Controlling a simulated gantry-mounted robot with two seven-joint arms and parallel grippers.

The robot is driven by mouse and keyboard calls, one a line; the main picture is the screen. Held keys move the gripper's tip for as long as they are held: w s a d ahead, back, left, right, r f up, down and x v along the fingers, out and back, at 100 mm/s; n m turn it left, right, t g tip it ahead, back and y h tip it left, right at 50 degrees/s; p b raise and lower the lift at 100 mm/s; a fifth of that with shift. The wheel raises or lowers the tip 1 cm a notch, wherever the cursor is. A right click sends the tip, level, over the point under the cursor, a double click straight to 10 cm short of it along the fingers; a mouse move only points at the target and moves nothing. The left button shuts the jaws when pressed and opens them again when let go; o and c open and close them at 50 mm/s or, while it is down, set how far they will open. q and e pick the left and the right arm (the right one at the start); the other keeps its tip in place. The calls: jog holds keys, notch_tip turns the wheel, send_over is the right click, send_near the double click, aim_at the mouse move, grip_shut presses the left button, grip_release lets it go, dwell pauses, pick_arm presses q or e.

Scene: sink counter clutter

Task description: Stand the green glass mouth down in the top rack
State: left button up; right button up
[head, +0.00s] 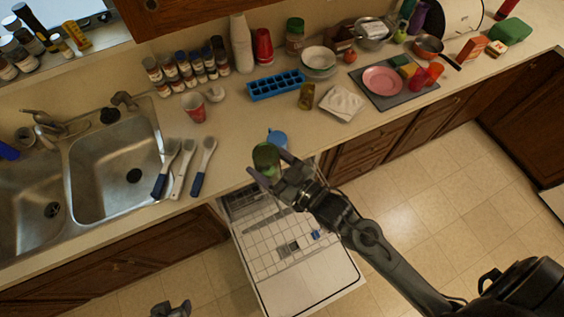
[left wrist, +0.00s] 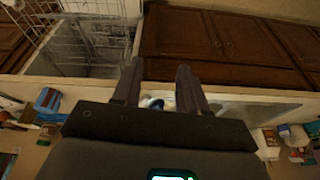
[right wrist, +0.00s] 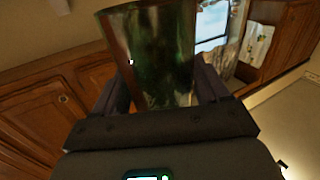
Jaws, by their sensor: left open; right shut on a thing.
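The green glass (head: 266,158) is held between the fingers of my right gripper (head: 279,168), above the counter's front edge by the open dishwasher. In the right wrist view the green glass (right wrist: 150,55) fills the space between the fingers (right wrist: 158,92); I cannot tell which end is its mouth. The dishwasher's wire rack (head: 262,235) shows below the counter, over the lowered door (head: 300,302). Wire racking (left wrist: 88,25) also shows in the left wrist view. My left gripper (head: 172,308) is low at the bottom edge, away from the glass; its fingers (left wrist: 158,75) are apart and empty.
A blue mug (head: 277,138) stands just behind the green glass. Several brushes (head: 180,172) lie left, beside the sink (head: 112,180). An ice tray (head: 276,85), an amber glass (head: 306,96) and a folded cloth (head: 341,103) sit farther back. The floor right of the door is clear.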

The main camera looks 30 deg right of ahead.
pick_arm(q)
jog(key=shift+d, duration=0.1)
jog(key=o, duration=0.5)
jog(key=shift+c, duration=0.2)
jog(key=shift+o, duration=1.2)
jog(key=shift+n, duration=0.4)
jog(key=w+d+r+m+t+h, duration=0.1)
jog(key=w+d+r+t+h, duration=0.25)
jog(key=d+r, duration=0.45)
jog(key=w+d+r+t+h, duration=0.2)
jog(key=w+d+r+h, duration=0.3)
jog(key=d, duration=0.6)
jog(key=w+d+r+m+h, duration=0.15)
jog(key=r+m, duration=0.25)
jog(key=r, duration=0.4)
jog(key=w+d+r+m+h, duration=0.1)
jog(key=w+d+r+m, duration=0.1)
jog(key=r+m, duration=0.35)
jog(key=w+d+n, duration=0.2)
jog(key=w+d, duration=0.2)
jog(key=shift+d+f, duration=0.15)
jog(key=shift+d, duration=0.2)
pick_arm(e)
jog(key=a+r+n+g+y, duration=0.3)
jog(key=a+r+y, duration=0.2)
jog(key=r, duration=0.5)
jog(key=shift+s+a+n, duration=0.25)
jog(key=shift+a+n, duration=0.15)
jog(key=shift+a, duration=0.55)
